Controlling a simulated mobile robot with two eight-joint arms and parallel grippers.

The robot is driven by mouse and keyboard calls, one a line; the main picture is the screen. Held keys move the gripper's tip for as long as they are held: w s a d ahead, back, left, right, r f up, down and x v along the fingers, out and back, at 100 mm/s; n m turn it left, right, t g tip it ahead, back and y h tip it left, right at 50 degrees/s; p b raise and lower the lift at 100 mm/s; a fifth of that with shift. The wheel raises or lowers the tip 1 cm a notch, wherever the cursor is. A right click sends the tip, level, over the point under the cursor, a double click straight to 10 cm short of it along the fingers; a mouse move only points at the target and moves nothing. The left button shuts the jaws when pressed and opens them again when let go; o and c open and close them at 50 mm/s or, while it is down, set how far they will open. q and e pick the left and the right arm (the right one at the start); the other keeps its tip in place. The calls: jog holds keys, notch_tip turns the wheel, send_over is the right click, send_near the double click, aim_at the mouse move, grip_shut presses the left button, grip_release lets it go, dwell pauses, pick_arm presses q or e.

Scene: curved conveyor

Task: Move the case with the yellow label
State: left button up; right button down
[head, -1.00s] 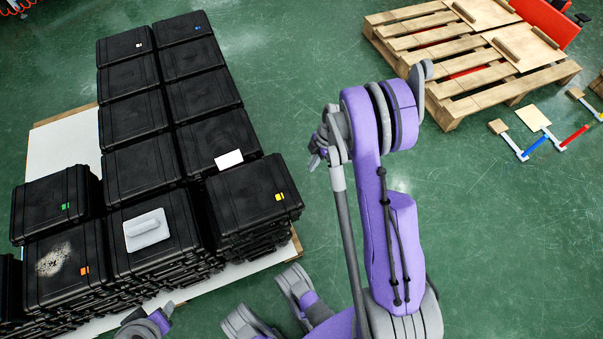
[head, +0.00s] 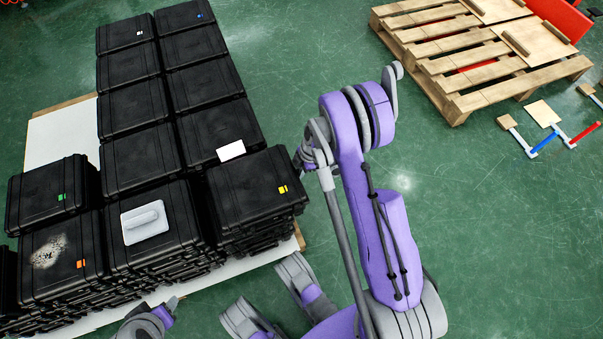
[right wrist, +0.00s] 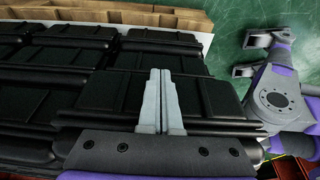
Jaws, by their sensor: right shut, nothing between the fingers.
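The black case with the yellow label (head: 248,192) is the top case of the front right stack in the head view. Its label (head: 282,189) is near the right edge of the lid. My right gripper (head: 303,158) is at the right side of this stack, near the case's back right corner, partly hidden by its own arm. In the right wrist view my right gripper (right wrist: 161,74) is shut and empty, its fingers together in front of black case sides (right wrist: 125,92). I cannot tell whether they touch. No yellow label shows there.
Other black cases stand close by, with a green label (head: 61,197), an orange label (head: 80,264), a white card (head: 231,150) and a grey handled plate (head: 145,222). A wooden pallet (head: 470,62) lies back right. Green floor between is clear.

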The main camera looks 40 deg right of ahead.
jog(key=a, duration=0.1)
jog(key=w+a, duration=0.1)
jog(key=a, duration=0.3)
jog(key=shift+w+a+b, duration=0.25)
jog(key=shift+w+b, duration=0.05)
jog(key=shift+w, duration=0.05)
pick_arm(q)
jog(key=shift+f, duration=0.3)
jog(key=shift+d, duration=0.15)
pick_arm(e)
jog(key=shift+d, duration=0.15)
